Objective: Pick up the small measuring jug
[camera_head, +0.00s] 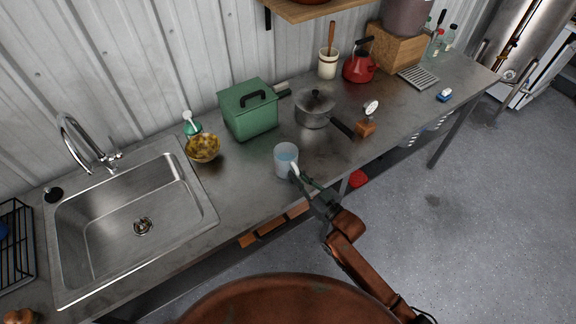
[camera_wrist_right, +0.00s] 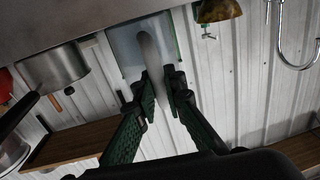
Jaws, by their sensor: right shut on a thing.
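The small measuring jug (camera_head: 285,159) is a pale translucent cup with a light handle at its right side. In the head view it is at the front edge of the metal counter, right of the patterned bowl. My right gripper (camera_head: 297,176) reaches it from the lower right and is shut on its handle. In the right wrist view the jug (camera_wrist_right: 128,48) is at the top, and its pale handle lies between the two green fingers of the gripper (camera_wrist_right: 168,95). Whether the jug touches the counter is hard to tell. My left gripper is not in view.
A green box (camera_head: 248,112) and a lidded pot (camera_head: 314,110) stand behind the jug. A patterned bowl (camera_head: 203,148) and a sink (camera_head: 135,222) are to the left. A small dial on a wooden block (camera_head: 367,127) is to the right. The counter (camera_head: 240,185) between sink and jug is clear.

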